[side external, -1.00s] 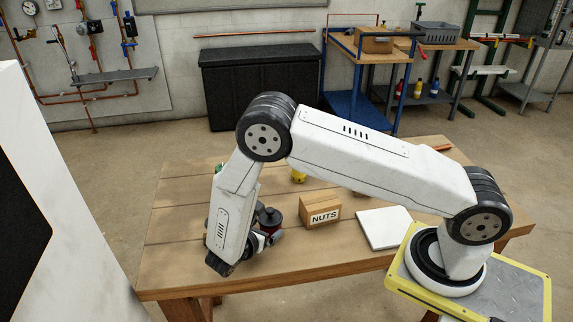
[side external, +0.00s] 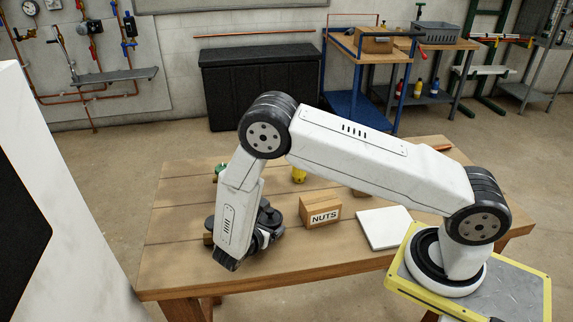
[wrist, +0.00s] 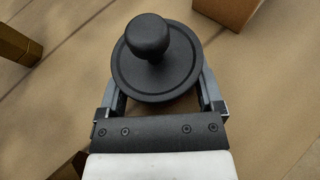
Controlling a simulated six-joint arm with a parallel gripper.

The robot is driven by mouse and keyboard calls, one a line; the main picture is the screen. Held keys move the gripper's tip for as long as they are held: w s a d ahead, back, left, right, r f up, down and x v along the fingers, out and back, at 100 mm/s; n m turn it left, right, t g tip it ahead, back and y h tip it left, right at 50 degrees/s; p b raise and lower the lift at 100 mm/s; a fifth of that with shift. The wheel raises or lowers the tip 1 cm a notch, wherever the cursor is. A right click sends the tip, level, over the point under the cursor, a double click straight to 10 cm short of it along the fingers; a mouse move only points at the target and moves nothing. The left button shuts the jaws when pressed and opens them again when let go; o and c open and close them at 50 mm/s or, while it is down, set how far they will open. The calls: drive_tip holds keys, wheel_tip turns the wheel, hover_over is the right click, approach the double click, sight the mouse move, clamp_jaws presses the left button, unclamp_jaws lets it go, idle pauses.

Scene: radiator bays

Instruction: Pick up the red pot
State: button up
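The pot's black round lid with a ball knob (wrist: 150,50) fills the middle of the wrist view. Its red body is hidden there under the lid. In the side external view only the dark top of the pot (side external: 268,215) shows, partly behind my arm and wrist, with no red visible. My gripper (wrist: 160,80) has one finger on each side of the pot, just outside or under the lid's rim. Whether the fingers touch the body cannot be seen. The pot appears upright on the wooden table (side external: 180,268).
A cardboard box marked NUTS (side external: 320,212) stands close right of the pot. A white flat slab (side external: 385,228) lies further right. A dark-topped item with a brown lower part (side external: 208,238) shows left of my wrist. A yellow item (side external: 299,176) and a green item (side external: 220,168) stand behind.

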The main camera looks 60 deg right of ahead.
clamp_jaws()
drive_tip(key=shift+r, duration=0.15)
drive_tip(key=shift+r, duration=1.15)
drive_tip(key=s+r, duration=1)
drive_tip(key=s, duration=0.4)
drive_tip(key=shift+a+r, duration=0.2)
